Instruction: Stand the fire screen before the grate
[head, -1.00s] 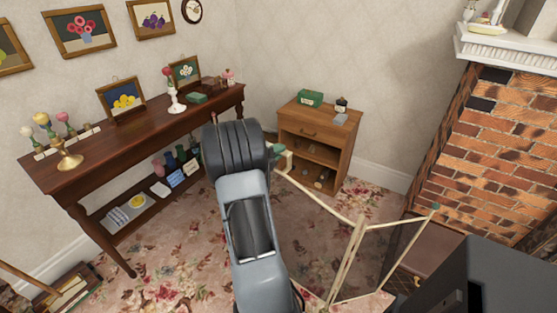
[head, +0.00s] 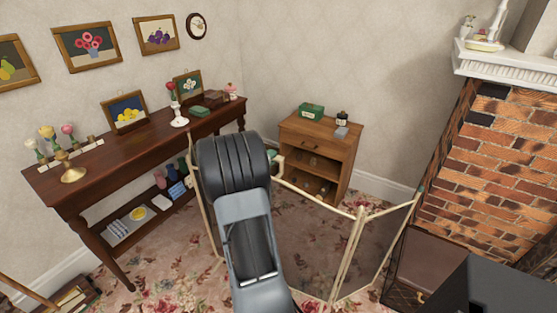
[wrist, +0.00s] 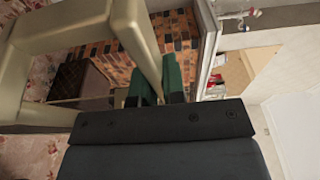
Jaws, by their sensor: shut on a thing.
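The fire screen (head: 357,250) is a folding screen with pale gold frames and see-through dark mesh panels. It stands upright or nearly so, with its right panel angled toward the brick fireplace (head: 510,165). My gripper (head: 275,158) is shut on the screen's top edge, mostly hidden behind my arm in the head view. In the wrist view my gripper's green fingers (wrist: 155,82) are beside a pale frame bar (wrist: 145,45). I cannot tell whether the screen's feet touch the carpet. The grate is not clearly visible.
A dark brown box (head: 425,262) sits behind the screen's right panel, by the bricks. A small wooden cabinet (head: 318,150) stands behind the screen. A long side table (head: 100,165) with ornaments lines the left wall. Patterned carpet (head: 165,255) is open at the left front.

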